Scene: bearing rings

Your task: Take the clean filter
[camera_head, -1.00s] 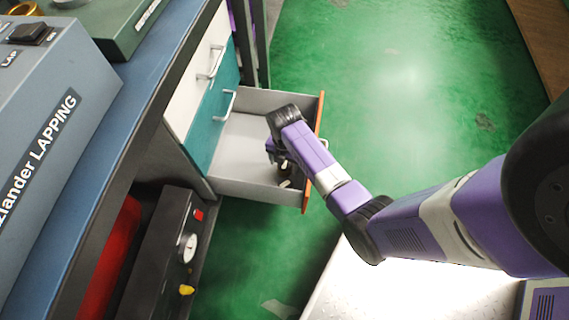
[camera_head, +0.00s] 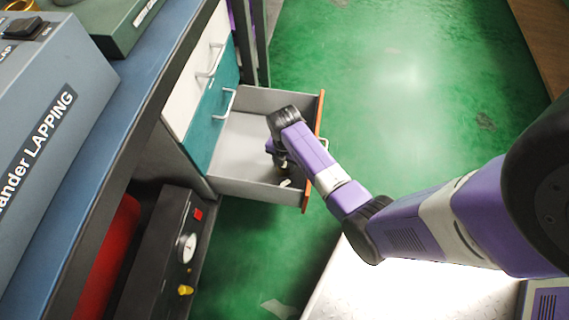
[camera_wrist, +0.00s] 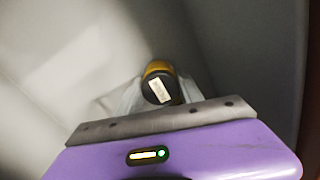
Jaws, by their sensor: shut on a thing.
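The filter (camera_wrist: 158,84) shows in the wrist view as a short cylinder with a yellow-orange side and a dark end bearing a pale label. My gripper (camera_head: 281,164) reaches down into the open drawer (camera_head: 258,190) in the head view. In the wrist view its pale fingers lie on either side of the filter, shut on it. In the head view my arm hides most of the filter. A small pale patch (camera_head: 286,183) shows just below the gripper; I cannot tell whether it belongs to the filter.
The drawer's orange-edged front (camera_head: 307,193) and grey walls surround my gripper. White and teal drawer fronts (camera_head: 212,122) stand to the left. A black unit with a gauge (camera_head: 187,247) sits under the blue bench. Green floor (camera_head: 400,110) is open to the right.

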